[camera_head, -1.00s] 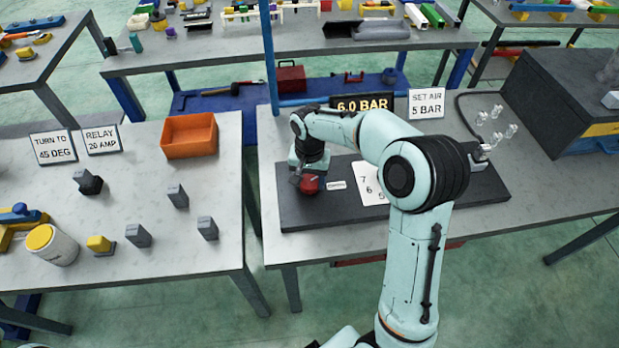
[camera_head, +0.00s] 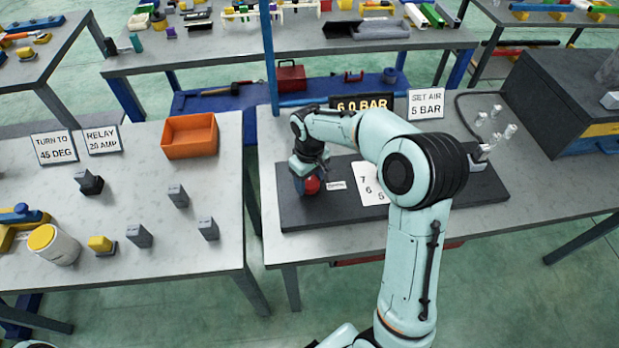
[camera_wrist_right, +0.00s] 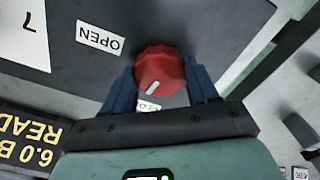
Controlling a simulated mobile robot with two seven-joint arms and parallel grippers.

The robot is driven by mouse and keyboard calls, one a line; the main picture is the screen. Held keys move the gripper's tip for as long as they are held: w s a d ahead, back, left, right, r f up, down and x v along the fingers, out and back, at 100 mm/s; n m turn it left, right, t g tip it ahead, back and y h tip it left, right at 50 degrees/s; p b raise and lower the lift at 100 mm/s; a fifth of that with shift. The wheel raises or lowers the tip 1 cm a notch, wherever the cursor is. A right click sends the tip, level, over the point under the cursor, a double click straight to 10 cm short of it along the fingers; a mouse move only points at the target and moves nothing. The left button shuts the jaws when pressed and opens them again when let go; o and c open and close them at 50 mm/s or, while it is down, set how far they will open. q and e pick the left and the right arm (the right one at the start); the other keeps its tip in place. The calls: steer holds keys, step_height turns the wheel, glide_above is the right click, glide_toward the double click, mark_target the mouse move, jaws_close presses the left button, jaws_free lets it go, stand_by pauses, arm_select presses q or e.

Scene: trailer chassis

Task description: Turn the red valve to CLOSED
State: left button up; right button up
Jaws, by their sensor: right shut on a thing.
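The red valve (camera_head: 312,185) is a ribbed round knob on the dark board (camera_head: 420,205) on the right table. It also shows in the right wrist view (camera_wrist_right: 157,68), with a white pointer mark aimed toward the lower left there, at a partly hidden label (camera_wrist_right: 150,105). The OPEN label (camera_wrist_right: 100,38) lies to its upper left. My right gripper (camera_wrist_right: 160,85) is shut on the valve, with one blue finger on each side. In the head view my right gripper (camera_head: 307,184) reaches down onto it from above. My left gripper is not in view.
A 6.0 BAR display (camera_head: 362,103) and a SET AIR 5 BAR sign (camera_head: 426,103) stand behind the board. A white numbered card (camera_head: 370,183) lies right of the valve. An orange bin (camera_head: 190,136) sits on the left table. A dark case (camera_head: 575,100) stands at right.

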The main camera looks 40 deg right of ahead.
mark_target(309, 182)
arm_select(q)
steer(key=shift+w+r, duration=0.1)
arm_select(e)
steer(key=shift+n, duration=1.1)
steer(key=o, duration=1.1)
steer(key=shift+c, duration=0.2)
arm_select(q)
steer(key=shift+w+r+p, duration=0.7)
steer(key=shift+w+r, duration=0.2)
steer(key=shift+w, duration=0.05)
arm_select(e)
step_height(309, 182, up, 14)
steer(key=shift+f, duration=0.25)
